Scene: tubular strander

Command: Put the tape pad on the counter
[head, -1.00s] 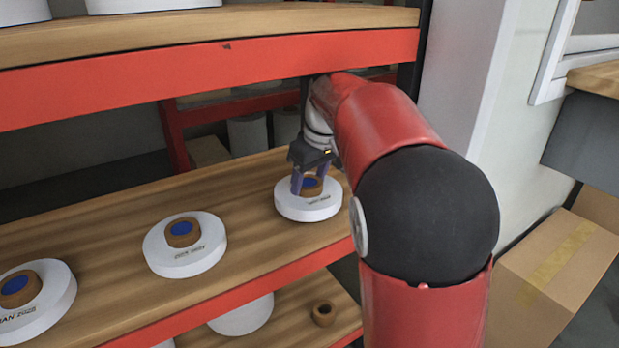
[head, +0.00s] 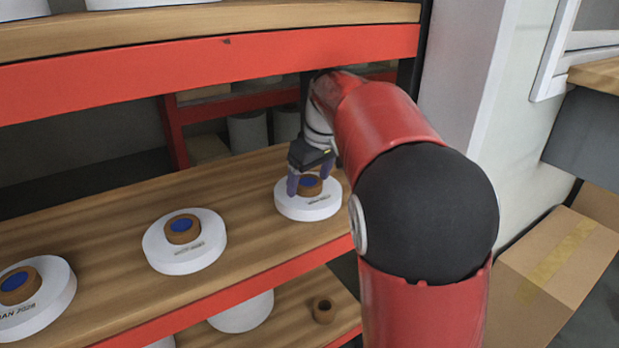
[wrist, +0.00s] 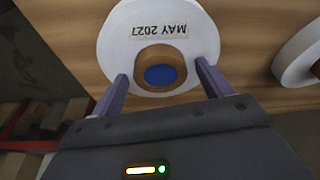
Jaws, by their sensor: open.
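A white round tape pad (head: 308,207) with a brown core and blue centre lies flat at the right end of the wooden middle shelf. In the wrist view the same pad (wrist: 112,45) carries a label reading MAY 2027. My gripper (head: 310,178) is over this pad, its purple fingers apart on either side of the core. In the wrist view my gripper (wrist: 162,72) is open, with the core between or just beyond its fingertips; contact cannot be told. A wood-topped surface (head: 598,75) at the right edge may be the counter.
Two more pads, one mid-shelf (head: 185,255) and one at the left (head: 50,297), share the shelf (head: 105,232). A red beam (head: 200,78) crosses above. A cardboard box (head: 550,270) stands right.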

